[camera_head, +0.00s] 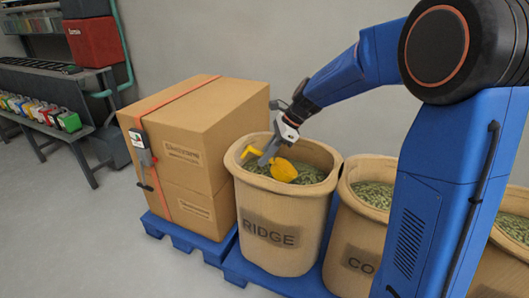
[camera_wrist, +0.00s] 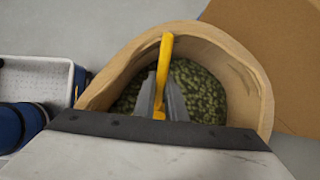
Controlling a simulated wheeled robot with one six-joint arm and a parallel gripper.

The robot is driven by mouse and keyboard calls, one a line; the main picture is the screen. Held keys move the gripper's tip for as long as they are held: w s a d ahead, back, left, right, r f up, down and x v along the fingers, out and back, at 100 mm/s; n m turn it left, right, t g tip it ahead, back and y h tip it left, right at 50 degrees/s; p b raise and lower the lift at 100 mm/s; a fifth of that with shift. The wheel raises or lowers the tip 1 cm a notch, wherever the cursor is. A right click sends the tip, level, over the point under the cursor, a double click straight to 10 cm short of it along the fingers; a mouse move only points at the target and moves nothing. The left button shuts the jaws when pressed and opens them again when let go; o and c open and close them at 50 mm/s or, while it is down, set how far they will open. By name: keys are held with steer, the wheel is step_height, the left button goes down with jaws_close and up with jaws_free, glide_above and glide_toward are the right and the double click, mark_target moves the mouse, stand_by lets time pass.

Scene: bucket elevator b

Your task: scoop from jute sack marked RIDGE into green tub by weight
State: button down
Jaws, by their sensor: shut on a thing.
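The jute sack marked RIDGE (camera_head: 272,225) stands open on a blue pallet, filled with green pellet-like material (camera_head: 309,172) below its rim. My gripper (camera_head: 266,157) reaches into the sack mouth from the upper right and is shut on a yellow scoop (camera_head: 284,171). The scoop is just above or touching the fill; I cannot tell which, nor whether it holds any. In the wrist view my gripper (camera_wrist: 160,104) shows over the sack (camera_wrist: 258,88), with the yellow scoop (camera_wrist: 166,48) between its fingers. I cannot identify the green tub in either view.
Strapped cardboard boxes (camera_head: 190,130) stand left of the sack. Another sack, lettering partly hidden (camera_head: 352,250), stands to its right. A bench (camera_head: 50,128) at far left holds several small coloured containers. A white basket (camera_wrist: 40,70) shows left in the wrist view. Left floor is clear.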

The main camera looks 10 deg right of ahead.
mark_target(273, 168)
steer(key=shift+f, duration=0.9)
steer(key=shift+s+d+f, duration=0.1)
steer(key=shift+d+f, duration=0.65)
steer(key=shift+f, duration=0.2)
steer(key=shift+d+f, duration=0.75)
steer(key=shift+f, duration=0.2)
steer(key=shift+d+f+h, duration=0.9)
steer(key=shift+d+f, duration=0.1)
steer(key=shift+d, duration=0.2)
steer(key=shift+d+r, duration=0.1)
steer(key=shift+r, duration=0.3)
steer(key=shift+a+r+h, duration=0.7)
steer(key=shift+a+r, duration=0.2)
steer(key=shift+r, duration=1.8)
steer(key=shift+a+r+h, duration=0.7)
steer(key=shift+a+r, duration=0.2)
steer(key=shift+r, duration=1.85)
steer(key=shift+a+r+h, duration=0.7)
steer(key=shift+a+r, duration=0.2)
steer(key=shift+r, duration=1.8)
